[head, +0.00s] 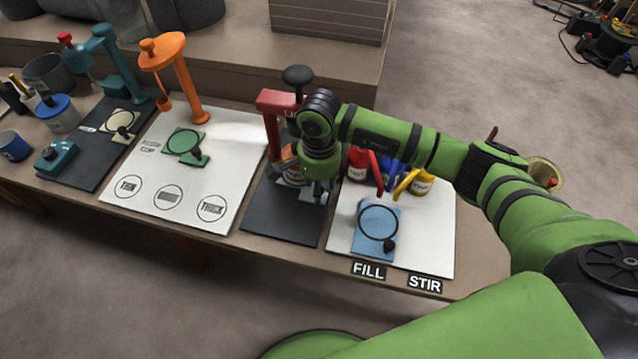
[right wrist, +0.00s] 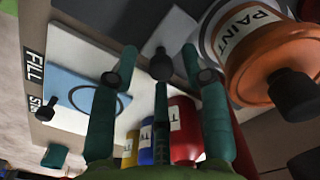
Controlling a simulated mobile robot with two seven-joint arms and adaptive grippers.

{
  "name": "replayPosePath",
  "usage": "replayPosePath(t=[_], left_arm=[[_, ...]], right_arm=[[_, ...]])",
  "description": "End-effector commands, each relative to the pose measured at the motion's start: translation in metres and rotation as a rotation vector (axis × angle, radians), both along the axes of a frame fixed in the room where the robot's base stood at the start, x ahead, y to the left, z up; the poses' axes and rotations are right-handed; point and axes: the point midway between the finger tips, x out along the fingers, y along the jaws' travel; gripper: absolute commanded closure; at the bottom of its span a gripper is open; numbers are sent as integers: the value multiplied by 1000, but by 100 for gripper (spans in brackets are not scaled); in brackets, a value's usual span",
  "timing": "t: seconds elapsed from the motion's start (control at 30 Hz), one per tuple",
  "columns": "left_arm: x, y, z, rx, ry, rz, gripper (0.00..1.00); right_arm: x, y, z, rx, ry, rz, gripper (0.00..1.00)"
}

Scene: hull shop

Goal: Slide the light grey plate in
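The light grey plate (right wrist: 174,32) lies on the dark mat in the right wrist view, with a black round knob (right wrist: 162,66) at its near end. My right gripper (right wrist: 160,58) is open over it, its fingers on either side of the knob. I cannot tell whether they touch it. In the head view my right gripper (head: 318,188) is low over the dark mat (head: 270,220), in front of the red stand (head: 272,112), and hides most of the plate. My left gripper is in neither view.
An orange paint can (right wrist: 265,60) stands close to the right finger. Red, blue and yellow (head: 419,184) containers stand right of the gripper. A blue plate (head: 372,243) lies on the white board. An orange stand (head: 180,75) is at left.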

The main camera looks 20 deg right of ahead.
Motion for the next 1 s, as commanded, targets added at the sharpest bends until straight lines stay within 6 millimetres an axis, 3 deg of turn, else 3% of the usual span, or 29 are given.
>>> replayPosePath(t=[0.1,0.27,0.37,0.73,1.0], left_arm=[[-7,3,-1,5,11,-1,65],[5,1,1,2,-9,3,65],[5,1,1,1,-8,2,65],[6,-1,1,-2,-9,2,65],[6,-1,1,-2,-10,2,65]], right_arm=[[0,0,0,1,-1,1,54],[1,0,5,1,-3,1,54],[1,0,17,1,-4,2,54],[1,0,93,0,-6,0,54],[0,0,119,-1,-1,0,54]])
